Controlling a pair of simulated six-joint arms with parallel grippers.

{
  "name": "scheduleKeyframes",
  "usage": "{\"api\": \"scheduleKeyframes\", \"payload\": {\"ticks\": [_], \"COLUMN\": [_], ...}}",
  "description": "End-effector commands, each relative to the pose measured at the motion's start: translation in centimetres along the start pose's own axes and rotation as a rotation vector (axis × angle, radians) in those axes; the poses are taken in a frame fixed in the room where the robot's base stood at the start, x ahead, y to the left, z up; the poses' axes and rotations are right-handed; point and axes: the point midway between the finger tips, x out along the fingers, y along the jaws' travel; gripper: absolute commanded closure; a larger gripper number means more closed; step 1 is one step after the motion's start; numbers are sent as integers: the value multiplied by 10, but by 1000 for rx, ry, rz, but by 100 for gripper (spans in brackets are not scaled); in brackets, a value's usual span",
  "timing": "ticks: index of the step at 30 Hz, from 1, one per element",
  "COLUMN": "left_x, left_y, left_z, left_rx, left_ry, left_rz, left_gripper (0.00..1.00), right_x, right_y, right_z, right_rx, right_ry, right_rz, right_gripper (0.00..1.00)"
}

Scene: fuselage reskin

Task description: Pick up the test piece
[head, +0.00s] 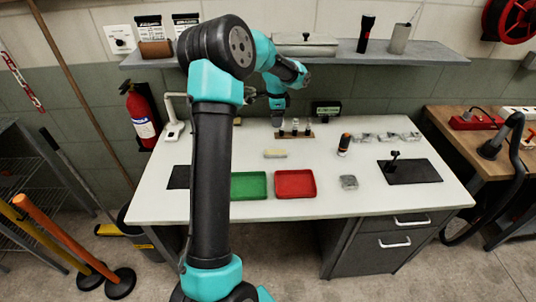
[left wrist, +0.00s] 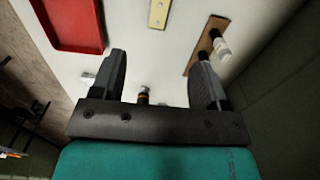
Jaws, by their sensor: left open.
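No thing here is marked as the test piece, and I cannot tell for sure which one it is. A small grey metallic piece (head: 348,182) lies on the white table, right of the red tray (head: 294,184). A pale yellow block (head: 275,153) lies behind the trays. A black cylinder with an orange band (head: 344,144) stands to its right. My left gripper (head: 278,119) is over the back of the table by the small rack (head: 294,134). In the left wrist view my left gripper (left wrist: 159,58) is open and empty; the banded cylinder (left wrist: 143,95) shows beyond it. My right gripper is not seen.
A green tray (head: 249,186) sits left of the red one. Several clear pieces (head: 385,136) lie at the back right, and a black mat (head: 409,171) bears a small stand. A shelf (head: 420,57) overhangs the back.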

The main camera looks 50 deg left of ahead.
Motion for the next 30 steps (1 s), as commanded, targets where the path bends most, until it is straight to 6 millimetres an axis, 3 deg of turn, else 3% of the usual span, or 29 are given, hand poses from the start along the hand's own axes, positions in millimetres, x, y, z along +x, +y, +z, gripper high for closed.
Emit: {"api": "scheduleKeyframes", "payload": {"ticks": [11, 30], "left_x": [7, 108], "left_y": [0, 1], "left_z": [0, -1], "left_rx": [0, 0], "left_ry": [0, 0], "left_rz": [1, 3], "left_gripper": [32, 32], "right_x": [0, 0], "right_y": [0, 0], "right_z": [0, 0], "right_rx": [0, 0], "right_ry": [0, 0], "right_rz": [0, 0], "right_gripper": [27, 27]}}
